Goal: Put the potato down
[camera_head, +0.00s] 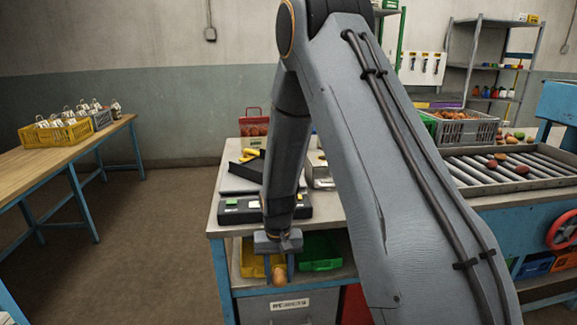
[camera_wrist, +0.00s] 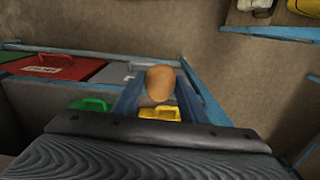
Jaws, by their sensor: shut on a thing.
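The brown potato (camera_head: 278,274) is between the fingers of my gripper (camera_head: 278,270). My gripper is shut on it and points down, in front of the near edge of the bench's lower shelf. In the wrist view the potato (camera_wrist: 160,82) shows whole between the two fingertips of my gripper (camera_wrist: 160,92). It looks clear of other things, with a yellow bin (camera_wrist: 160,114) beyond it. In the head view the yellow bin (camera_head: 249,258) is on the lower shelf, partly hidden by my gripper.
A green bin (camera_head: 320,250) stands right of the yellow one. A grey lidded bin (camera_head: 300,309) and a red bin (camera_head: 355,307) are below. The bench top (camera_head: 335,213) bears a black scale (camera_head: 240,208). A wooden table (camera_head: 60,165) is at left, with open floor (camera_head: 145,240) between.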

